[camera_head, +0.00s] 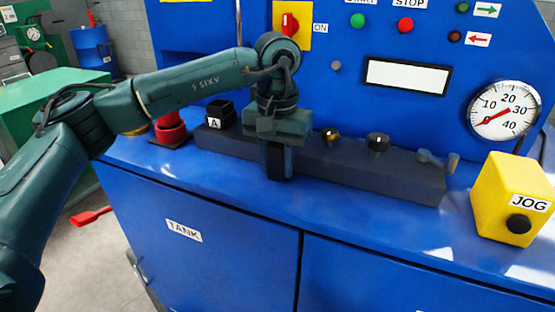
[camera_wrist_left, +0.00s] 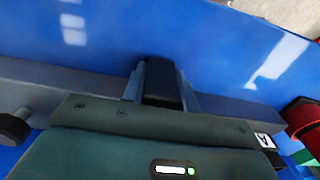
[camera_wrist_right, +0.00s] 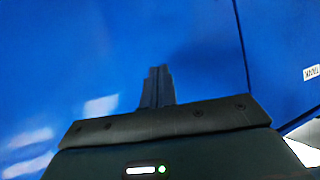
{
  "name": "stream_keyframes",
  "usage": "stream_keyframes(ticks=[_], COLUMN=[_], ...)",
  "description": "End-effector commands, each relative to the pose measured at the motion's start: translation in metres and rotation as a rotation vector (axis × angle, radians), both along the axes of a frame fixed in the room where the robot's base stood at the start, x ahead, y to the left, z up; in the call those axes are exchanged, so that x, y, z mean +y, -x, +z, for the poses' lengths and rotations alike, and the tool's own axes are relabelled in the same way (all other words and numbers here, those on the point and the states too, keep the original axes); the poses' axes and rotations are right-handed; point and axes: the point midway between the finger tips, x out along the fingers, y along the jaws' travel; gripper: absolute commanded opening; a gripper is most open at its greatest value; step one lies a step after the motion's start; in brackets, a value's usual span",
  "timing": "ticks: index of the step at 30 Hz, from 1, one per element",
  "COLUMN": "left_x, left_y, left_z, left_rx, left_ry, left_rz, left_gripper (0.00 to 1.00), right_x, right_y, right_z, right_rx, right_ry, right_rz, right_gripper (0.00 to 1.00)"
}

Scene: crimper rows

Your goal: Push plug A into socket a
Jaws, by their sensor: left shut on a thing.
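A black block marked A (camera_head: 219,117) stands at the left end of a long dark bar (camera_head: 400,180). Its label also shows at the right in the left wrist view (camera_wrist_left: 264,140), the block mostly hidden. My left gripper (camera_head: 278,176) points down at the bar's front, right of the A block. It is shut on a dark block (camera_wrist_left: 163,84), which sits between its fingers. I cannot tell whether this is plug A; no letter shows on it. No socket a can be made out. My right gripper (camera_wrist_right: 157,88) is shut and empty, over blue surface in the right wrist view.
A gold-topped knob (camera_head: 330,134), a black knob (camera_head: 378,143) and small grey and tan pieces (camera_head: 452,163) stand along the bar. A red cylinder (camera_head: 171,130) is at left, a yellow JOG box (camera_head: 512,200) at right. The blue ledge in front (camera_head: 350,222) is clear.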

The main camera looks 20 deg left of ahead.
Motion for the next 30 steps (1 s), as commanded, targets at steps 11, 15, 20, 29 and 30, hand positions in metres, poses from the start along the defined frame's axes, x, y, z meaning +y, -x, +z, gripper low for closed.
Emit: stream_keyframes(ticks=[11, 15, 20, 29, 30], left_x=[0.0, 0.0, 0.0, -0.001, -0.001], left_y=[0.0, 0.0, 0.0, 0.0, 0.0], left_z=[-0.002, -0.002, 0.004, 0.058, 0.067], left_rx=[0.0, 0.001, 0.0, -0.004, -0.004], left_ry=[0.0, 0.0, 0.0, 0.0, 0.001], left_rz=[0.0, 0.0, 0.0, 0.0, -0.001], left_gripper=[0.51, 0.51, 0.51, 0.51, 0.51], right_x=[0.0, -0.001, -0.002, -0.002, -0.002], right_y=[0.0, 0.0, -0.001, -0.001, -0.001], right_z=[-0.002, -0.002, 0.003, -0.002, -0.002], right_rx=[0.0, 0.0, -0.002, -0.003, -0.002], right_ry=[-0.004, -0.003, 0.004, 0.001, 0.001], right_rz=[-0.001, -0.001, 0.0, 0.0, 0.0], right_gripper=[0.0, 0.0, 0.0, 0.0, 0.0])
